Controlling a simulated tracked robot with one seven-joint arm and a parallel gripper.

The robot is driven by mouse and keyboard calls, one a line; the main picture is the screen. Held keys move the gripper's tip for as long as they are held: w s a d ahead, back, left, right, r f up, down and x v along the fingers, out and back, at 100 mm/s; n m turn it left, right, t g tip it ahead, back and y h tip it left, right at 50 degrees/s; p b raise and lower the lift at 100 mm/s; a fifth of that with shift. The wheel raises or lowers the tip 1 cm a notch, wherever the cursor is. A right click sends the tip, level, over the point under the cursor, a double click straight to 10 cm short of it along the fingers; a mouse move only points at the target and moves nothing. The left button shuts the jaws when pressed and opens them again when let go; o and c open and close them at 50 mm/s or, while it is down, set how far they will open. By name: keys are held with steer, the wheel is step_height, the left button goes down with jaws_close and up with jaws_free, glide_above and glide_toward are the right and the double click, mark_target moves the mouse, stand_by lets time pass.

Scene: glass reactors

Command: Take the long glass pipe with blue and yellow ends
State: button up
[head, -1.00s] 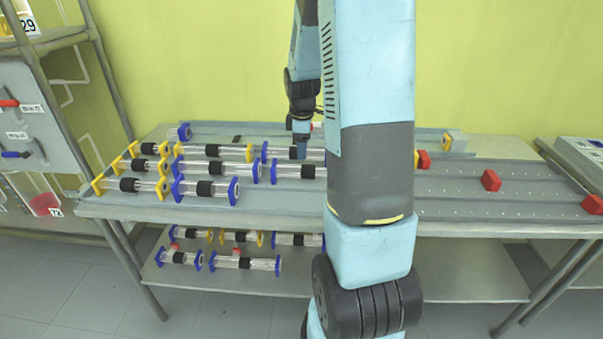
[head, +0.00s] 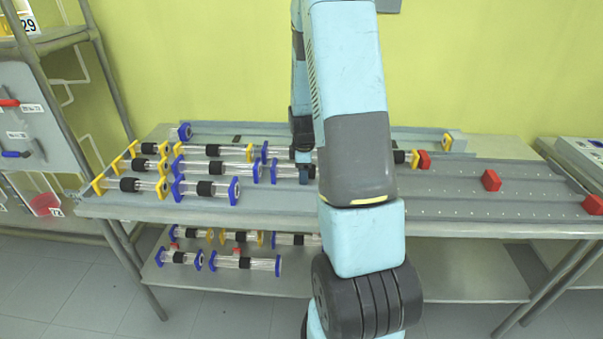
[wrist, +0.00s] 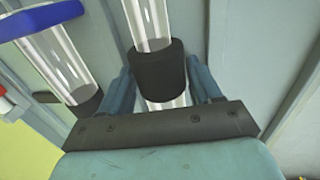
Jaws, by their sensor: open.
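Several glass pipes with black bands lie in rows on the table. One in the back row has a blue end (head: 265,152); further right, past my arm, a black-banded glass piece (head: 399,157) ends in a yellow end (head: 414,158). My arm hides the stretch between, so I cannot tell if they are one pipe. My gripper (head: 304,172) is low over the pipes, partly hidden by my arm. In the wrist view my gripper (wrist: 165,90) is open, with a glass pipe's black band (wrist: 159,72) between its fingers. That pipe's ends are out of view.
A pipe with a blue end (wrist: 38,18) lies close to the left in the wrist view. Red blocks (head: 491,180) stand on the right of the table (head: 450,215). More pipes (head: 245,263) lie on the lower shelf. A grey rack (head: 60,100) stands at left.

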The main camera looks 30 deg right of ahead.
steer(key=shift+f, duration=0.3)
steer(key=c, duration=0.9)
